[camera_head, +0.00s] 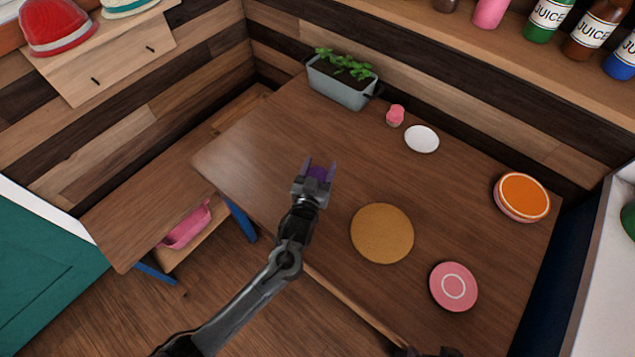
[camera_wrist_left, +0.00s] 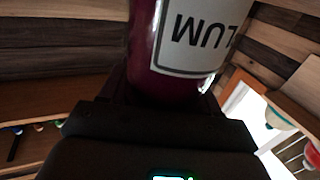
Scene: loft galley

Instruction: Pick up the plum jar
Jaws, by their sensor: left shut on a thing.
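The plum jar (camera_wrist_left: 185,50) is dark purple with a white label. In the left wrist view its label reads "LUM" upside down, and part of the jar is cut off by the frame's top edge. In the head view only a small purple part of the jar (camera_head: 318,173) shows between the fingers. My left gripper (camera_head: 319,168) is shut on the jar, over the left part of the wooden table (camera_head: 265,140). I cannot tell whether the jar touches the tabletop. A dark part at the bottom edge of the head view may be my right gripper (camera_head: 425,351); its fingers are not clear.
A round cork mat (camera_head: 382,233) and a pink plate (camera_head: 453,287) lie right of the gripper. Orange-topped plates (camera_head: 523,197), a white dish (camera_head: 421,139), a pink cupcake (camera_head: 395,116) and a planter (camera_head: 341,88) stand farther back. The table's left end is clear.

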